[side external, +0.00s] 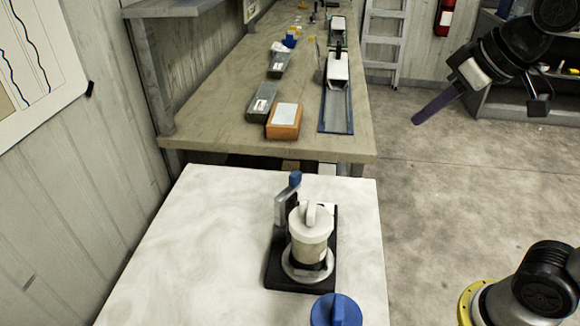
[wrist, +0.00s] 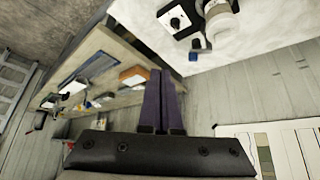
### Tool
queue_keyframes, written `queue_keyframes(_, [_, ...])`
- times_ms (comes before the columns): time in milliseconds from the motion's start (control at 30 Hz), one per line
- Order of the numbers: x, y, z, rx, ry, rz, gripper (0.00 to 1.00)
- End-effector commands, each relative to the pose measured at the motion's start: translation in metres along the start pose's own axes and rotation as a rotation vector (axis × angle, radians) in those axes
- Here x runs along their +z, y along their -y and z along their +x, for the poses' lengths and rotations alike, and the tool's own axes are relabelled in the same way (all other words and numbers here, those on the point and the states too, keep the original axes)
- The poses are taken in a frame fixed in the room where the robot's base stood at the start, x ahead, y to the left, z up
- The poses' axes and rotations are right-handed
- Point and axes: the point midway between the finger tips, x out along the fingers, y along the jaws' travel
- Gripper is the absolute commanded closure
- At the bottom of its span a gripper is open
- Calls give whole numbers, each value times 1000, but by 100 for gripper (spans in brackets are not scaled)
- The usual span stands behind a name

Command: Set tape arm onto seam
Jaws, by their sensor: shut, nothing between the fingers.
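A white capped core liner (side external: 310,240) stands upright in a ring on a black base plate (side external: 274,272) on the white table. A grey arm with a blue tip (side external: 294,180), likely the tape arm, stands up at the left rear of the liner. I cannot make out the seam. My gripper (side external: 417,120) is up at the right, well away from the liner, with its purple fingers shut and empty. In the wrist view the shut fingers (wrist: 161,74) point towards the table area, and part of the liner (wrist: 226,28) and its base shows at the top.
A blue round knobbed object (side external: 336,311) is at the table's front edge. Behind is a long bench (side external: 210,115) with an orange block (side external: 285,122), grey boxes and a long tray (side external: 336,112). The white table (side external: 190,255) is clear left of the base.

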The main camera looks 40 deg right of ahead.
Motion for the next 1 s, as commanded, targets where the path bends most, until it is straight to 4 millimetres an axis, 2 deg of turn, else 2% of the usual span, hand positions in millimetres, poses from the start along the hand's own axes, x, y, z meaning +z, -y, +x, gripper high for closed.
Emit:
queue_keyframes(33, [-18, 4, 6, -7, 8, -11, 100])
queue_keyframes(200, [-70, 21, 30, -29, 30, -46, 100])
queue_keyframes(367, [-109, 42, 64, -49, 62, -81, 100])
queue_keyframes(500, [-134, 64, 100, -65, 100, -114, 100])
queue_keyframes(633, [-146, 84, 136, -78, 141, -145, 100])
queue_keyframes(800, [-144, 104, 172, -87, 194, -177, 100])
queue_keyframes(1000, [-134, 114, 191, -91, 237, -196, 100])
